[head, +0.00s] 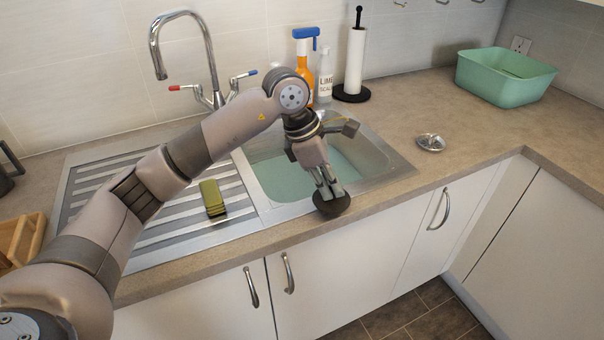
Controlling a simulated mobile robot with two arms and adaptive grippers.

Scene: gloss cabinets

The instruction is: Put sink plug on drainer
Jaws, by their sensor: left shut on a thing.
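My left gripper (327,184) is above the front rim of the sink. It is shut on the sink plug (332,206), a round black disc held below its fingertips. I cannot tell whether the plug touches the sink edge. The drainer (165,232) is the ridged steel surface to the left of the basin, partly hidden behind my left arm. My right gripper is out of view.
A green sponge (212,198) lies on the drainer. The basin (350,157) holds bluish water. A tap (213,95), bottles (304,62) and a paper towel roll (354,60) stand behind. A metal strainer (430,142) and green tub (505,75) are to the right.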

